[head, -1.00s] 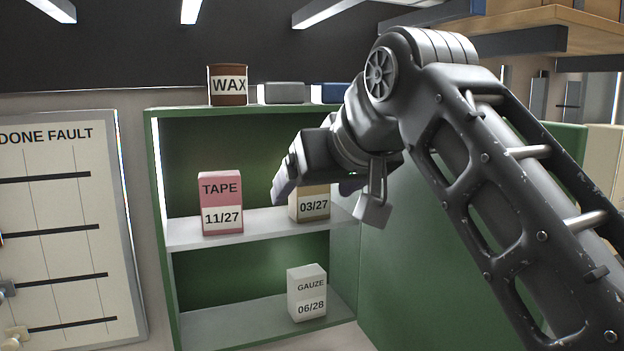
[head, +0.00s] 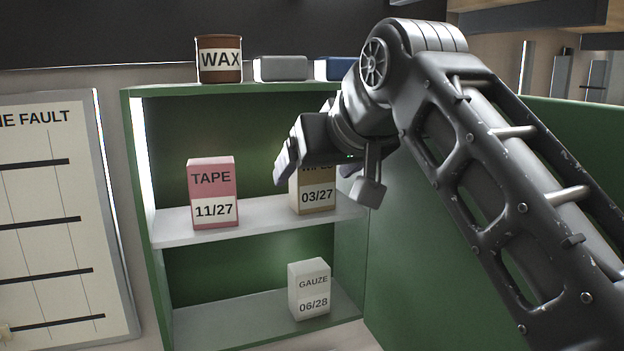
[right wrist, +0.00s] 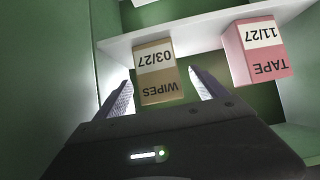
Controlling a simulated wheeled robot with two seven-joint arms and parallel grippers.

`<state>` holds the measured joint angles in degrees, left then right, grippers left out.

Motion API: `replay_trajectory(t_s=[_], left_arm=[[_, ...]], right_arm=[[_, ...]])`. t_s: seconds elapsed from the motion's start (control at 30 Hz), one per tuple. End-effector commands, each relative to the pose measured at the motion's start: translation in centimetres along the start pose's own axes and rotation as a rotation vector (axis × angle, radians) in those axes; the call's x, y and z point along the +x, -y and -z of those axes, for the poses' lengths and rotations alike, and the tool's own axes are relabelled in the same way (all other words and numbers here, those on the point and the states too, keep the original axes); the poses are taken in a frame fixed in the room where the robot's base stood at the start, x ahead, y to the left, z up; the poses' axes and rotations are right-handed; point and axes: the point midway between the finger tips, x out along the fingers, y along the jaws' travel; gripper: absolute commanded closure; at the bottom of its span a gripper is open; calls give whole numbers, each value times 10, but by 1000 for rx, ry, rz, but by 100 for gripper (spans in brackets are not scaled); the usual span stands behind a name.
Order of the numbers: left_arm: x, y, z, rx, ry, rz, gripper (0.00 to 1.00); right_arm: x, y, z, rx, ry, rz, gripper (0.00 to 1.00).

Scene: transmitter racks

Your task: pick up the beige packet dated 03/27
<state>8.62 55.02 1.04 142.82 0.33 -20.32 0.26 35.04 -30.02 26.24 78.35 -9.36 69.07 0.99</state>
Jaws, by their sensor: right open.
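The beige packet (head: 317,197), marked WIPES and 03/27, stands upright on the middle shelf of the green cabinet. Its upper part is hidden behind my right gripper (head: 318,178) in the head view. In the right wrist view the packet (right wrist: 158,75) appears upside down, between the two fingers of my right gripper (right wrist: 160,95). The fingers are open, one on each side of it, with gaps that show. I cannot tell how far they reach along the packet's sides. My left gripper is not in view.
A pink TAPE packet (head: 213,192) stands on the same shelf, left of the beige one. A white GAUZE packet (head: 309,290) stands on the shelf below. A brown WAX tin (head: 219,60) and two boxes sit on top. The green cabinet side (head: 132,200) bounds the left.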

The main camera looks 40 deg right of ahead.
Motion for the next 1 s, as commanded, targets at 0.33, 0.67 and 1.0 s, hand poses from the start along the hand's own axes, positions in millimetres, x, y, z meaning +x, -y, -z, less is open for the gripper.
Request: replay_trajectory(t_s=[0.33, 0.67, 1.0], left_arm=[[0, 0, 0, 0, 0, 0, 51], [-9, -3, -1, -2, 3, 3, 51], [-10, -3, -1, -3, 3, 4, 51]], right_arm=[[5, 0, 0, 0, 0, 0, 18], [44, -1, 1, 1, 5, 0, 18], [56, 0, 1, 0, -1, 1, 18]])
